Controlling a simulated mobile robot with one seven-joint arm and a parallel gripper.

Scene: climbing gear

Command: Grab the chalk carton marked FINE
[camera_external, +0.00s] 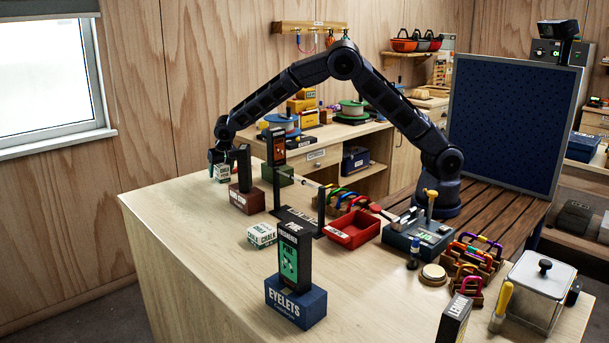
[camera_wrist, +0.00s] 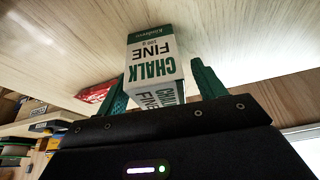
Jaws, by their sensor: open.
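The chalk carton marked FINE (camera_wrist: 155,60) is white and green and shows upside down in the wrist view. It sits at the table's far left in the external view (camera_external: 222,173). My gripper (camera_external: 220,160) is over it, pointing down. In the wrist view, the green fingers of my gripper (camera_wrist: 163,88) are open, one on each side of the carton. Whether either finger touches it I cannot tell. A second white and green chalk carton (camera_external: 262,236) lies nearer on the table; its grade is too small to read surely.
A dark red block (camera_external: 247,201) with a dark upright box on it stands just right of my gripper. A blue EYELETS box (camera_external: 296,303) bears another dark box in front. A red tray (camera_external: 353,230) and several carabiners lie further right. The table's left front is clear.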

